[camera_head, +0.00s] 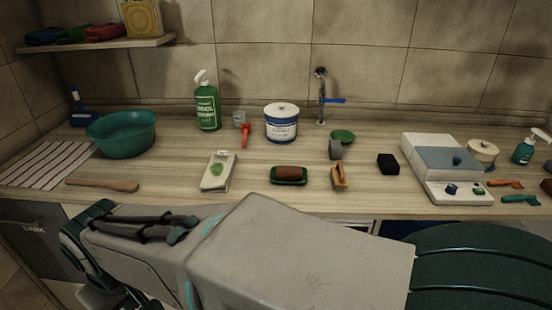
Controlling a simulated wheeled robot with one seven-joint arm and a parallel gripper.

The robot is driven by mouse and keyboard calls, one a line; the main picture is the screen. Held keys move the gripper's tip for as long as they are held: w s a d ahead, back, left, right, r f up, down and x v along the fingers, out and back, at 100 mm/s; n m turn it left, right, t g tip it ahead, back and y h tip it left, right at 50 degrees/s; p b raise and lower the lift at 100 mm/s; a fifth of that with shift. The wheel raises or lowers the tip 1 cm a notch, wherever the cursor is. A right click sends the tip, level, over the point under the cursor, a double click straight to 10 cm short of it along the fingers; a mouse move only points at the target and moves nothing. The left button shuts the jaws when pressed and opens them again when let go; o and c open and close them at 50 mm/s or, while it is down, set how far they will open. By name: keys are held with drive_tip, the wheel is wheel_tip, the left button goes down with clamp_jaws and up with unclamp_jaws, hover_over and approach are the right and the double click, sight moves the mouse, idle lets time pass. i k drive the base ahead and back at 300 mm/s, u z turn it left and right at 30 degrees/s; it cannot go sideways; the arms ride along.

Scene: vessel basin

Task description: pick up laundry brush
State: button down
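Two small things near the counter's front middle could be the laundry brush, and I cannot tell which. One is a tan wooden block (339,178) standing at an angle. The other is a reddish-brown block (289,172) lying in a dark green dish (275,181). Both rest on the wooden counter, apart from each other, with nothing gripping them. My arm stretches across the bottom of the view, in front of the counter, and bends down at the lower left. My gripper's fingers do not show.

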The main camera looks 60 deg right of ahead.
sight(340, 184)
drive_tip(key=z, duration=2.6)
